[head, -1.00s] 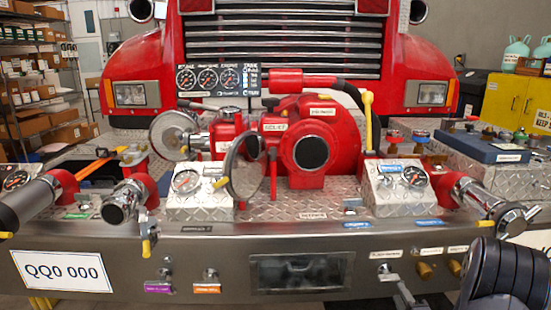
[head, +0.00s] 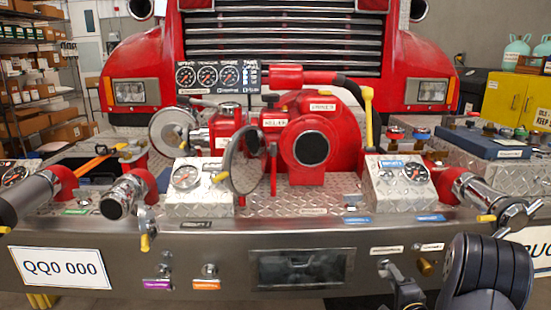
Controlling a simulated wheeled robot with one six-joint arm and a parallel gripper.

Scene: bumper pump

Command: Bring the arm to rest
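My black arm link (head: 487,273) stands in the lower right corner of the head view, in front of the bumper. A smaller dark part, which looks like my gripper (head: 400,287), shows at the bottom edge left of it. It overlaps the bumper face below a small knob. Its fingers are not clear, so I cannot tell whether it is open or shut, or whether it touches the bumper. I see no object held in it.
A metal bumper (head: 215,255) spans the view, with a red pump (head: 312,150), gauges and pipe ends on top. A chrome pipe with a handle (head: 510,215) sticks out just above my arm. A white plate (head: 60,267) is at left. The bumper's left front is clear of my arm.

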